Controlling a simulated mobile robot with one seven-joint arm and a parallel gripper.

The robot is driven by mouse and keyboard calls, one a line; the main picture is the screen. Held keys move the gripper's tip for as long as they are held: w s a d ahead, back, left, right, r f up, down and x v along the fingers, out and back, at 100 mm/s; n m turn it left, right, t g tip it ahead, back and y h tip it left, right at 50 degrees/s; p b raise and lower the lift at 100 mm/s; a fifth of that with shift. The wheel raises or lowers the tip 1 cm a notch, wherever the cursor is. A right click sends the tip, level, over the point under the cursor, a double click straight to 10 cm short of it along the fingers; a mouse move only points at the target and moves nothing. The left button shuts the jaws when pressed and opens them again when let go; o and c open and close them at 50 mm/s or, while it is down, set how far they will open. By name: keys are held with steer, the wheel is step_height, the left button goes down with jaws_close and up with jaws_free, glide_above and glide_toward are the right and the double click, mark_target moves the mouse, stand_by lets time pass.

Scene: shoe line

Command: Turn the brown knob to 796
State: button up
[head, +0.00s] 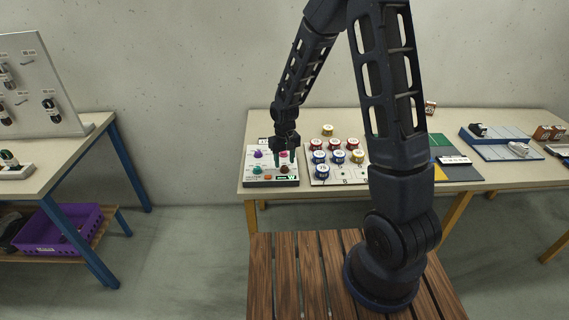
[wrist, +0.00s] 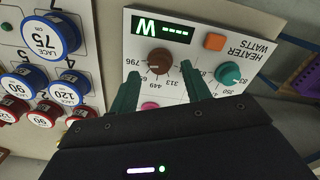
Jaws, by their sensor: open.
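The brown knob (wrist: 159,60) sits on the white heater panel (wrist: 195,22), near the display (wrist: 161,29), which reads W and dashes. Printed numbers ring the knob; 796 is at its left, with 649 and 313 on the side toward my gripper. I cannot make out where its pointer stands. In the head view the knob (head: 283,169) is at the panel's front right. My gripper (wrist: 160,73) is open, its green fingertips to either side of the knob in the wrist view, with visible gaps. Whether the tips reach its depth is unclear. My gripper (head: 287,151) is above the panel.
A teal knob (wrist: 229,73), an orange button (wrist: 215,41) and a partly hidden pink knob (wrist: 150,105) share the panel. A board with several blue, red and yellow lace spools (head: 338,156) stands close to its right. The purple bin (head: 60,232) is low at left.

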mark_target(284, 167)
step_height(284, 167, up, 9)
stand_by(0.4)
steer(key=s+d+r+m+t, duration=0.1)
steer(key=s+d+r, duration=0.2)
steer(key=d+r, duration=0.45)
steer(key=s+d+r+m+t, duration=0.1)
steer(key=s+d+r, duration=0.3)
steer(key=d+r, duration=0.3)
steer(key=s+d+r+m+t, duration=0.1)
steer(key=s+d+r, duration=0.3)
steer(key=s, duration=0.3)
steer(key=s+d+r+m+t, duration=0.1)
steer(key=s+d+r, duration=0.3)
steer(key=s, duration=0.3)
steer(key=shift+s+d+m+t, duration=0.3)
steer(key=shift+d+m, duration=0.1)
steer(key=shift+d, duration=0.4)
steer(key=shift+w, duration=0.1)
stand_by(1.0)
